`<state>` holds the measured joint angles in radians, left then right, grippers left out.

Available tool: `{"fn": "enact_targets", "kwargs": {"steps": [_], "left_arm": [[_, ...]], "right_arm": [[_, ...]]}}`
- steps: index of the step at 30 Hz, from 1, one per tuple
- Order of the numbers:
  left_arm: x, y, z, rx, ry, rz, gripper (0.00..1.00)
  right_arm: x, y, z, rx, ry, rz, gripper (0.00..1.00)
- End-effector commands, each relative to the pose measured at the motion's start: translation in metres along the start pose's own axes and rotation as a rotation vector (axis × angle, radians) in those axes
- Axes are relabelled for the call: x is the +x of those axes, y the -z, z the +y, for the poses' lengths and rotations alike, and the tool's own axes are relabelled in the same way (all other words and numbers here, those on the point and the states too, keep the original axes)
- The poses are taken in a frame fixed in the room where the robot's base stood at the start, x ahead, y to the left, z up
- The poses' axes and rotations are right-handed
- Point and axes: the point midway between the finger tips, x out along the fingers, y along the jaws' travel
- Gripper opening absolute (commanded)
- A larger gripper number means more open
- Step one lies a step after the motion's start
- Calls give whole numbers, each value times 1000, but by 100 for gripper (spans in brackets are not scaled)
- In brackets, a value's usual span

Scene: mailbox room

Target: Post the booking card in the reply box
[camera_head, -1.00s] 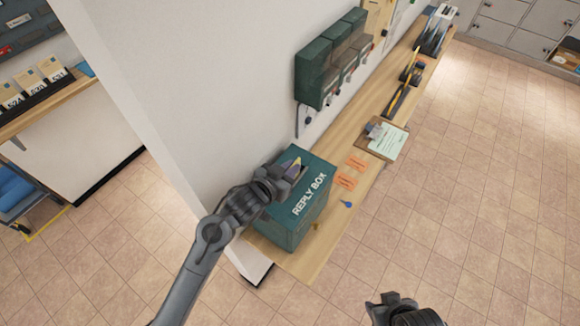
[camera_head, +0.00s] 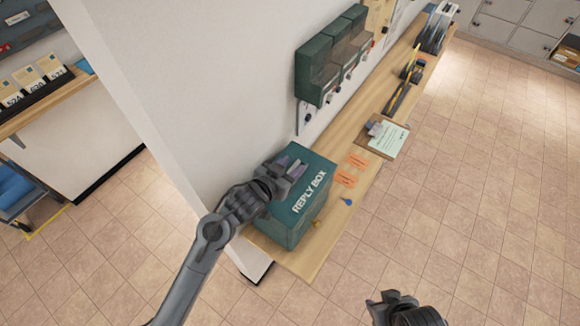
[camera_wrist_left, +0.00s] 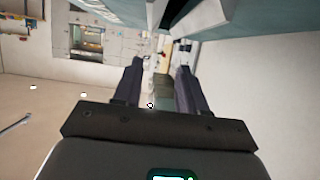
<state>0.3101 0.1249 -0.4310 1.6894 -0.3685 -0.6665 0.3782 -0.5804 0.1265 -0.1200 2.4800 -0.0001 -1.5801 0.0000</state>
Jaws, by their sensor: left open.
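The reply box (camera_head: 312,217) is a dark teal box with white lettering, standing on the near end of the wooden shelf against the wall. My left gripper (camera_head: 293,168) is over the top of the box at its back left. Its two fingers are apart and empty in the left wrist view (camera_wrist_left: 159,68), where a teal surface of the box (camera_wrist_left: 215,18) fills the top. The booking card is not visible in either view now. I cannot see the slot clearly behind the fingers. My right gripper (camera_head: 388,299) is at the bottom, away from the shelf; its jaw state is unclear.
Orange slips (camera_head: 346,178) and a small blue item (camera_head: 346,201) lie beside the box. A clipboard (camera_head: 384,138) with a pale sheet lies further along the shelf (camera_head: 296,264). Dark green wall boxes (camera_head: 318,75) hang above it. The tiled floor at right is clear.

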Motion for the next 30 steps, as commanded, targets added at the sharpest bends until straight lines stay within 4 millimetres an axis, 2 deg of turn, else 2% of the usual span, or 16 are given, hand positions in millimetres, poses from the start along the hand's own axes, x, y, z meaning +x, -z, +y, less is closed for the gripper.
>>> {"fn": "enact_targets", "kwargs": {"steps": [8,11,24,30], "left_arm": [[-7,0,0,-1,0,0,41],[-18,0,0,0,1,1,41],[-90,0,0,2,0,0,41],[-106,0,0,1,0,0,41]], "right_arm": [[0,0,-1,3,3,1,43],[1,0,-1,5,4,1,43],[1,0,-2,9,7,2,43],[0,0,-2,8,7,2,43]]}}
